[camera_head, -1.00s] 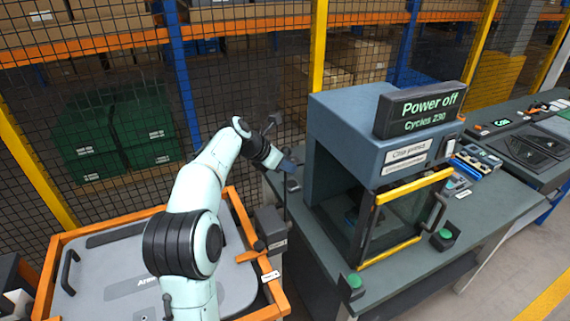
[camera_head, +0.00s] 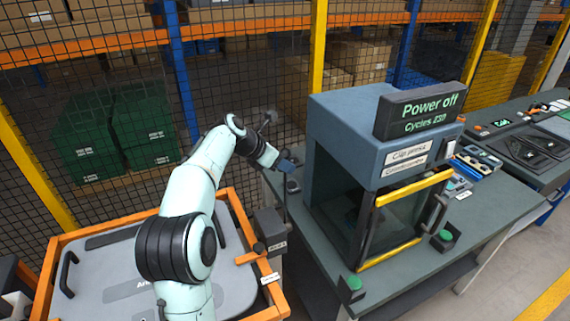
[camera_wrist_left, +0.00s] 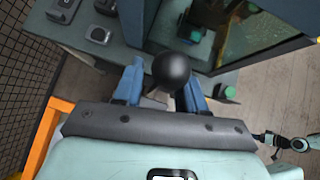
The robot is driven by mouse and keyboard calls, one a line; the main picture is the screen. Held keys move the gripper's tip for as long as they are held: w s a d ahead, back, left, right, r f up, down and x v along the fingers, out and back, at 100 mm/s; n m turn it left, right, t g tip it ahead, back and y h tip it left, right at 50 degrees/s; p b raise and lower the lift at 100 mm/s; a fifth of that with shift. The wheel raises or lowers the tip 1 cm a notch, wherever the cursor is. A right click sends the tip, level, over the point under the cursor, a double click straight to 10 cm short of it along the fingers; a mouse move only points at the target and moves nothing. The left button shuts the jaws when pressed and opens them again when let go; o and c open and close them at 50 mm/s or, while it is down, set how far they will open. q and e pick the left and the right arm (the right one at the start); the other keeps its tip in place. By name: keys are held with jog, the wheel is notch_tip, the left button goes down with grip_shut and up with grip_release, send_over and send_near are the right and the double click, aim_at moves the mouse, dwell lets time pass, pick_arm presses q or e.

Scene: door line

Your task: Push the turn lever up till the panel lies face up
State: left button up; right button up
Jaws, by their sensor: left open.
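The grey panel (camera_head: 190,285) lies flat in an orange frame (camera_head: 60,262) at lower left, with dark handles and partly hidden lettering on its upper side. The turn lever (camera_head: 285,205) is a thin dark rod standing nearly upright beside a dark box (camera_head: 269,224) at the frame's right. Its black ball knob (camera_wrist_left: 171,70) shows in the left wrist view. My left gripper (camera_head: 286,163) is at the lever's top. In the left wrist view its blue fingers (camera_wrist_left: 160,88) are open on both sides of the knob; contact is unclear. Part of my right arm shows at that view's right edge, its jaws too small to judge.
A blue-grey press (camera_head: 345,130) with a yellow-edged door stands on the bench (camera_head: 480,210) just right of my left gripper. Green buttons (camera_head: 353,283) sit at the bench's front. A mesh fence (camera_head: 100,100) runs behind. An orange clamp (camera_head: 255,257) sits on the frame's right side.

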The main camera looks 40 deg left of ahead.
pick_arm(q)
jog(key=v, duration=1.2)
jog(key=shift+f, duration=0.1)
